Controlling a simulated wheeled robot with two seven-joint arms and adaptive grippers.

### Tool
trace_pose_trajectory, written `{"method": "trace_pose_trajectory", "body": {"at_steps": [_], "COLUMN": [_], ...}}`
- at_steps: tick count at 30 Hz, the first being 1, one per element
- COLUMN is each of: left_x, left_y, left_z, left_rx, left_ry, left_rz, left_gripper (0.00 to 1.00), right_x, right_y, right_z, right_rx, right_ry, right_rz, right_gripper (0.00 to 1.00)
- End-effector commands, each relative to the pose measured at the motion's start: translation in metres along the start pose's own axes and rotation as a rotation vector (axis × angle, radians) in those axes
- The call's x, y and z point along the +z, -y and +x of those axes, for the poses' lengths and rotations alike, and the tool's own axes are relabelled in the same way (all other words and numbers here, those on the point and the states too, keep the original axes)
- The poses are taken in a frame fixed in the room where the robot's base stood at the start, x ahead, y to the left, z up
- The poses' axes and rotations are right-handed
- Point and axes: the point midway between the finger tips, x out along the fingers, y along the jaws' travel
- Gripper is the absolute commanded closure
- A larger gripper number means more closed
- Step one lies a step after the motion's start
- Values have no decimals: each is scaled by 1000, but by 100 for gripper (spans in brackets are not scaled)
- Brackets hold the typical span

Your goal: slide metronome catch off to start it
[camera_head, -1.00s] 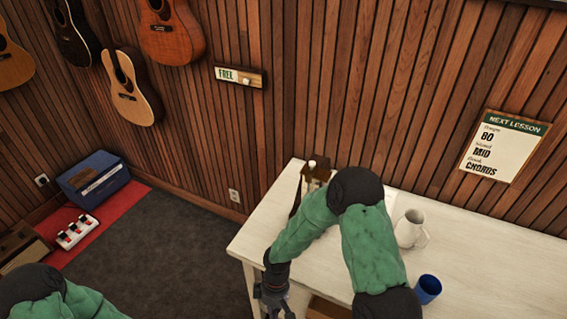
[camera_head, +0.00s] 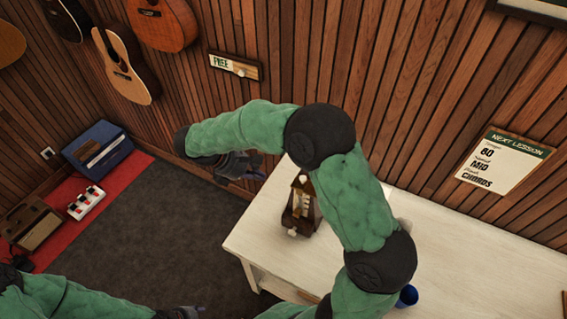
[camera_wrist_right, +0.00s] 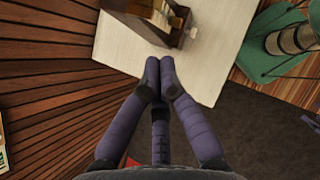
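The metronome (camera_head: 301,212), a dark brown wooden case with a pale front, stands upright on the white table near its left corner. A small white knob (camera_head: 292,232) shows low on its side; I cannot make out the catch clearly. My right gripper (camera_head: 250,168) is past the table's left edge, apart from the metronome. In the right wrist view its purple fingertips (camera_wrist_right: 159,68) are together and empty, and the metronome (camera_wrist_right: 150,12) is beyond them at the top edge. My left gripper (camera_head: 190,312) barely shows at the bottom edge; its fingers are unclear.
My right forearm hides part of the white table (camera_head: 450,262), with a blue cup (camera_head: 407,296) and a mostly hidden pale jug on it. The wood wall carries a FREE sign (camera_head: 235,66) and lesson board (camera_head: 505,160).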

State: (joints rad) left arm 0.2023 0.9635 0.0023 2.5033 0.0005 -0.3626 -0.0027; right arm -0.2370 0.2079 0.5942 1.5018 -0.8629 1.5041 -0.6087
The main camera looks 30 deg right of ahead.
Motion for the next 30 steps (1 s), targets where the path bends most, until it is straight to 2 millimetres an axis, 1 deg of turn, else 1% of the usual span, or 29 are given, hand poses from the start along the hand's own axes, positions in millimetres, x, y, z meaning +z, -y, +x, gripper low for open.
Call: {"method": "trace_pose_trajectory", "body": {"at_steps": [1, 4, 13, 17, 20, 23, 30], "left_x": [0, 0, 0, 0, 0, 0, 0], "left_y": [-1, -1, -1, -1, -1, -1, -2], "left_z": [-3, -4, -3, -3, -4, -4, -6], "left_rx": [0, 0, 0, 0, 0, 0, 0], "left_ry": [1, 1, 1, 1, 1, 1, 0], "left_rz": [0, 0, 0, 0, 0, 0, 0], "left_gripper": [57, 57, 57, 57, 57, 57, 57], "right_x": [6, 11, 10, 11, 11, 12, 13], "right_y": [-1, -2, -2, -1, -1, -1, -1], "right_z": [-6, -9, -8, -3, 8, 24, 70], "right_rx": [4, 7, 7, 5, 3, 3, 1], "right_ry": [11, 22, 22, 23, 23, 23, 23], "right_rz": [0, 1, 1, 0, 0, 1, 0], "right_gripper": [100, 100, 100, 100, 100, 100, 100]}}
